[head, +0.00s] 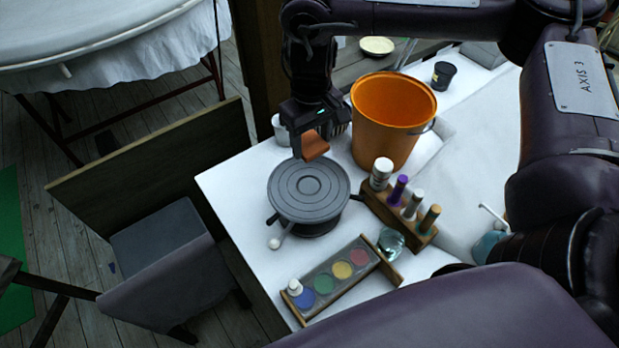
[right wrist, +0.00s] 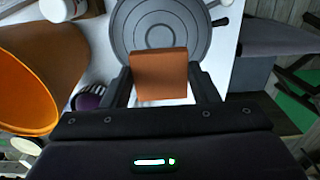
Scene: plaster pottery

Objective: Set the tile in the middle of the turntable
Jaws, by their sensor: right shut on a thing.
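The tile (head: 314,146) is a small orange-brown square held in my right gripper (head: 308,150). In the right wrist view the tile (right wrist: 159,74) sits between the two fingers, and my right gripper (right wrist: 164,88) is shut on it. The turntable (head: 309,186) is a round grey disc with concentric rings, on the white table. The tile is above the turntable's far edge in the head view, apart from its middle. In the right wrist view the turntable (right wrist: 196,22) shows behind the tile, which hides part of it. My left gripper is not in view.
An orange bucket (head: 388,120) stands close to the right of my right gripper. A wooden rack (head: 400,212) with several bottles stands right of the turntable. A paint palette (head: 336,280) lies in front. A metal cup (head: 280,130) is behind. The table's left edge is near the turntable.

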